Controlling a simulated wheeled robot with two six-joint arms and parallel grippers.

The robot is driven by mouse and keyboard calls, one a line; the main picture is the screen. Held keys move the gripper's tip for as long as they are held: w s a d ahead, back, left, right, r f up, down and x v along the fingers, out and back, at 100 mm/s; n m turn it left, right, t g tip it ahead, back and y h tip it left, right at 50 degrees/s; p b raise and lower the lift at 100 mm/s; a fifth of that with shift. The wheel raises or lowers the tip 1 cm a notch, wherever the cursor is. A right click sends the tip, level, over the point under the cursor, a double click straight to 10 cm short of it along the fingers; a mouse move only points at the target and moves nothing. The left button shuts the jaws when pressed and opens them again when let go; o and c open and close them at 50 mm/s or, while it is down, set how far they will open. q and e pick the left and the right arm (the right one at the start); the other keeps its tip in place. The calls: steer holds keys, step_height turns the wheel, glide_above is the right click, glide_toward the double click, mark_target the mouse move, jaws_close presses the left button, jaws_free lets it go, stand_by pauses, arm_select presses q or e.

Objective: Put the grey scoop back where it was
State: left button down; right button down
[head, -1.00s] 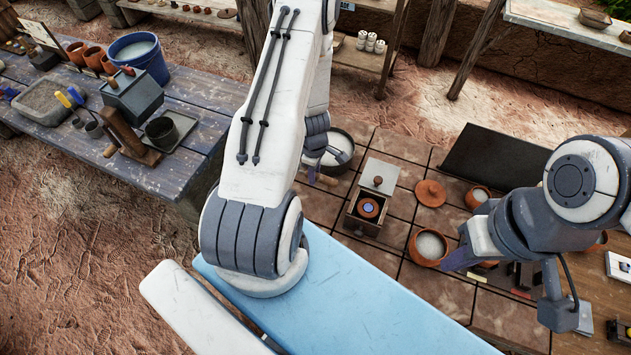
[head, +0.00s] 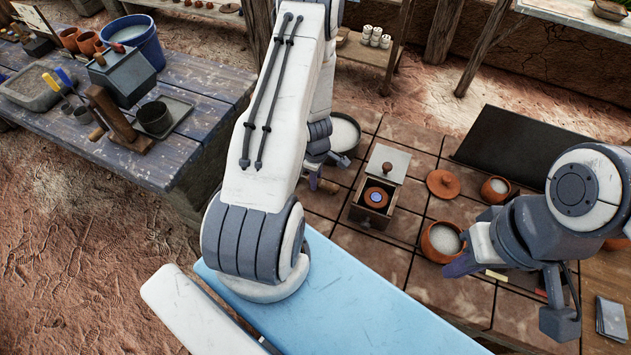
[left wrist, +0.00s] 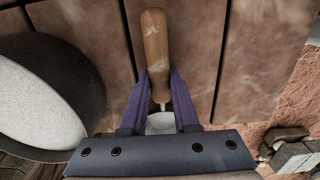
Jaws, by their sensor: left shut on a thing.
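My left gripper (left wrist: 161,88) is shut on the scoop, with purple fingers on both sides of its neck. The scoop's light wooden handle (left wrist: 154,45) points away from the gripper in the left wrist view; a pale part of the scoop shows between the fingers. In the head view my arm hides most of the left gripper (head: 316,165), and the handle (head: 326,186) sticks out below it, beside the pot of white material (head: 343,132). My right gripper (head: 466,264) is by the clay bowl of white material (head: 441,242); its fingers are partly hidden, so its opening is unclear.
A wooden box with an open lid (head: 377,196) stands on the tiles right of the left gripper. A clay lid (head: 444,183), a small clay pot (head: 495,189) and a dark slab (head: 508,147) lie further right. A blue-grey table (head: 200,95) with several containers is at left.

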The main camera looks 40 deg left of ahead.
arm_select(q)
steer(key=shift+f, duration=0.1)
steer(key=c, duration=0.7)
jaws_free()
steer(key=shift+o, duration=0.2)
